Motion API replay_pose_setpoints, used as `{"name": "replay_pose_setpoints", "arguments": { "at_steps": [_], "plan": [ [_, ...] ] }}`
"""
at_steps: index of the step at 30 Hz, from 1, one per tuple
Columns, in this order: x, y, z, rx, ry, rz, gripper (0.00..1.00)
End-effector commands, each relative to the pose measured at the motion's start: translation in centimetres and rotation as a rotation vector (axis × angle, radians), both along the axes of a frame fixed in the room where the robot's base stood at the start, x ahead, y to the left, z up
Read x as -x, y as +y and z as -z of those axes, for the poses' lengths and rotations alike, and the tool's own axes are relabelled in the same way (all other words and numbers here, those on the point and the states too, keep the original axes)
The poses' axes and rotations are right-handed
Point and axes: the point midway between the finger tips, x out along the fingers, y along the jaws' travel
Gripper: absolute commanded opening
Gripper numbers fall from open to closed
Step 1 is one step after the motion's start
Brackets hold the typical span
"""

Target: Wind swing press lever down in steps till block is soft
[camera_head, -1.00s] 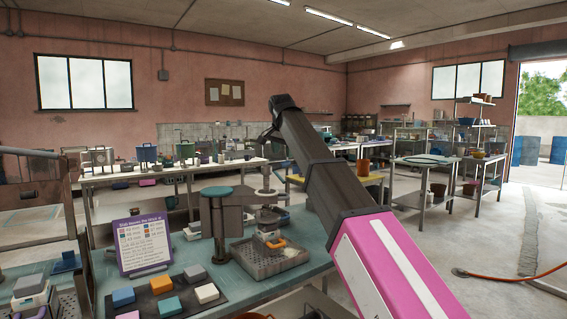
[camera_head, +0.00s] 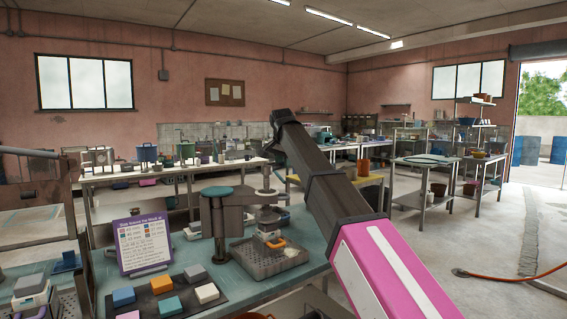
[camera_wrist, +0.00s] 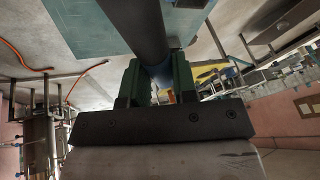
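The press (camera_head: 226,215) stands on the teal bench, with a dark column, a teal round cap and a screw head over a perforated tray (camera_head: 243,262). An orange-and-white piece (camera_head: 275,242) sits under the press head; I cannot tell how far it is squeezed. In the wrist view, a dark bar, apparently the press lever (camera_wrist: 143,28), runs down between the green fingers of my gripper (camera_wrist: 156,82). The fingers appear shut on it, with a bluish-grey part between them. In the head view my arm hides much of the lever and gripper.
A purple-framed sign (camera_head: 143,242) with coloured swatches stands left of the press. A dark mat (camera_head: 187,315) holds several coloured blocks, including an orange block (camera_head: 161,284). Another bench with containers (camera_head: 147,153) stands behind. The floor at right is open, with an orange hose (camera_head: 500,277).

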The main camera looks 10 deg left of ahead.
Motion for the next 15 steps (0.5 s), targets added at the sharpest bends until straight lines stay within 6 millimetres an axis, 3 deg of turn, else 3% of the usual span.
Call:
{"name": "replay_pose_setpoints", "arguments": {
  "at_steps": [5, 15],
  "plan": [
    [0.3, -0.7, 0.0, 0.000, 0.000, 0.063, 0.00],
    [2.0, -3.6, -0.1, -0.002, -0.001, 0.370, 0.00]
  ]
}}
